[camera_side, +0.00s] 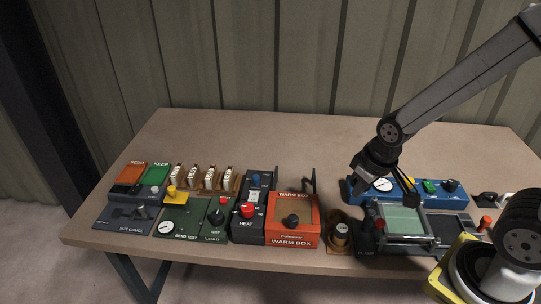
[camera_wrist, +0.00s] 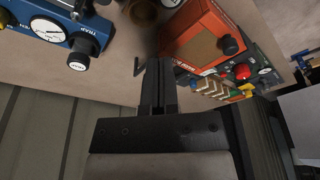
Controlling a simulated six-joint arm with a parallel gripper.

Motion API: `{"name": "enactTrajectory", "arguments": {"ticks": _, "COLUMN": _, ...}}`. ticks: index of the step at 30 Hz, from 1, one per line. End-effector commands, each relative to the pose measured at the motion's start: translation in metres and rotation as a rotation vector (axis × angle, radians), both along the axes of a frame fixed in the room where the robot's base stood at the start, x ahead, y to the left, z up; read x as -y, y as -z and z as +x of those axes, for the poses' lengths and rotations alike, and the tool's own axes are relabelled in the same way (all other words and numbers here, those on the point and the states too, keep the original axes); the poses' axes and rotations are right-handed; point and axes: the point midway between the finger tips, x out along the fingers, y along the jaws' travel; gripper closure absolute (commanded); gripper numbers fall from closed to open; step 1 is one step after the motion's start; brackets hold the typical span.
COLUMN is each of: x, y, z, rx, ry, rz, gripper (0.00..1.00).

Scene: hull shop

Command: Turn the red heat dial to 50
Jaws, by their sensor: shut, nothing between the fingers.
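The red heat dial (camera_side: 248,210) sits on the dark heat unit (camera_side: 246,225) near the middle of the bench, just left of the orange warm box. A small white marking shows on the unit near the dial, but its setting is too small to read. In the wrist view the red dial (camera_wrist: 243,72) is small, at the right, beyond the orange box. My gripper (camera_side: 411,202) is shut and empty. It is above the green-topped frame, well to the right of the dial and apart from it. Its fingers (camera_wrist: 159,62) point up in the wrist view.
The orange warm box (camera_side: 281,235) stands between the dial and my gripper, with an upright black handle at its back. A brown cup-like holder (camera_side: 340,232) and a blue gauge box (camera_side: 366,186) are nearer my gripper. Bare bench (camera_side: 260,135) lies behind the devices.

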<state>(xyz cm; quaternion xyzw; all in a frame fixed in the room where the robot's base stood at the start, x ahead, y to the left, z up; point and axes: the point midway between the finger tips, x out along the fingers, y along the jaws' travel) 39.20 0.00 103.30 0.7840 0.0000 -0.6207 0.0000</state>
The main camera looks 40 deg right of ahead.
Motion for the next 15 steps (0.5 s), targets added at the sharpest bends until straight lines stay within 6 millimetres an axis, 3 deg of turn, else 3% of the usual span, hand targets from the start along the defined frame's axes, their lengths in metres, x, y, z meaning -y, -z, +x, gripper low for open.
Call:
{"name": "enactTrajectory", "arguments": {"ticks": 3, "x": 0.0, "y": 0.0, "z": 0.0, "rx": 0.0, "ry": 0.0, "rz": 0.0, "gripper": 1.0}}
{"name": "enactTrajectory", "arguments": {"ticks": 11, "x": -0.004, "y": -0.001, "z": 0.01, "rx": -0.007, "ry": -0.041, "rz": -0.006, "gripper": 0.19}}
{"name": "enactTrajectory", "arguments": {"ticks": 15, "x": -0.014, "y": -0.003, "z": 0.029, "rx": -0.024, "ry": -0.128, "rz": -0.02, "gripper": 0.19}}
